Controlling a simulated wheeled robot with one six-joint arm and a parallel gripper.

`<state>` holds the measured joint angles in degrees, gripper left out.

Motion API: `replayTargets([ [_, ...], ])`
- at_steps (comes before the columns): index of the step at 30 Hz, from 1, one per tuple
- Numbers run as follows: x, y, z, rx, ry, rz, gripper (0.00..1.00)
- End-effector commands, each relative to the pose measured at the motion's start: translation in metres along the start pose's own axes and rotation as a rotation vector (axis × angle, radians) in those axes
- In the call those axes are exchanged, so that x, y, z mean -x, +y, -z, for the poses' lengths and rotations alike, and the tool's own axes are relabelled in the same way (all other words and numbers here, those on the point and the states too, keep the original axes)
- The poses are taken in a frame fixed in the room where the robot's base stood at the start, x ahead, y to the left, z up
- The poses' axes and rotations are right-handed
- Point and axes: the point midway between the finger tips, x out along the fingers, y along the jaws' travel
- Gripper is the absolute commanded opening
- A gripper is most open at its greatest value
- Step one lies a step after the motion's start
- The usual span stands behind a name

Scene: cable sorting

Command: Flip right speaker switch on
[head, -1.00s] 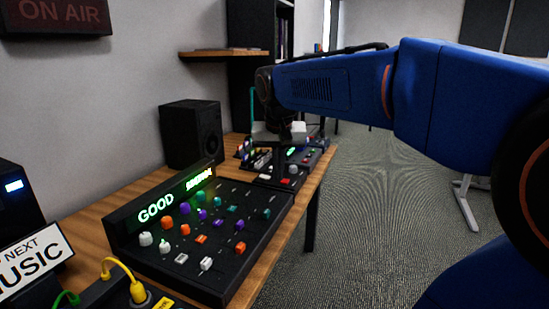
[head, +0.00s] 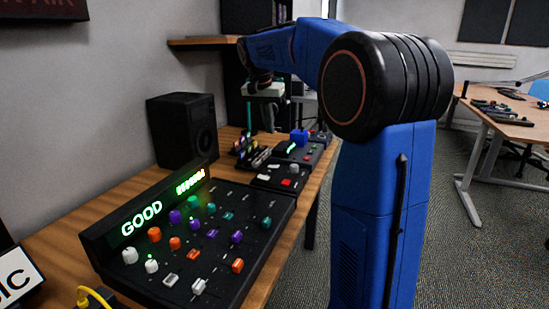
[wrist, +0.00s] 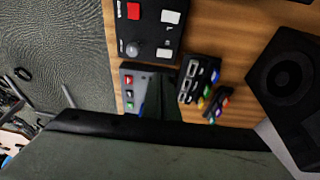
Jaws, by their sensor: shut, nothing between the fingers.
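My gripper (head: 267,118) hangs low over the far part of the desk, past the black speaker, and looks shut and empty. The black speaker (head: 182,130) stands upright against the wall; part of a black speaker (wrist: 290,78) also shows at the right of the wrist view. A small black box (head: 280,178) with red and white buttons lies on the desk; a similar box (wrist: 145,30) with a grey knob shows in the wrist view. I cannot tell which control is the right speaker switch. A large dark surface hides the lower wrist view.
A black mixer (head: 190,240) with coloured knobs and a lit "GOOD" display fills the near desk. Several small devices (wrist: 200,80) sit beside the boxes. A wall shelf (head: 205,42) is above. Carpet (head: 478,225) is clear at right; another table (head: 508,125) stands beyond.

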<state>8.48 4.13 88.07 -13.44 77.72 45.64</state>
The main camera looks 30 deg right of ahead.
Motion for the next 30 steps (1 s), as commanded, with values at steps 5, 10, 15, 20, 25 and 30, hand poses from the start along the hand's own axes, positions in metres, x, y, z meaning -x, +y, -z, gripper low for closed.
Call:
replayTargets([
  [5,0.0,0.0,0.0,-0.001,0.0,0.0,0.0],
  [10,-0.001,0.0,0.0,0.0,0.0,0.0,0.0],
  [15,-0.012,0.0,0.0,0.0,-0.001,-0.001,0.0],
  [20,-0.037,0.001,0.0,0.0,-0.002,-0.003,0.0],
  [25,-0.067,0.0,0.0,0.0,-0.002,-0.003,0.0],
  [30,-0.096,0.001,0.0,0.0,-0.001,-0.002,0.0],
])
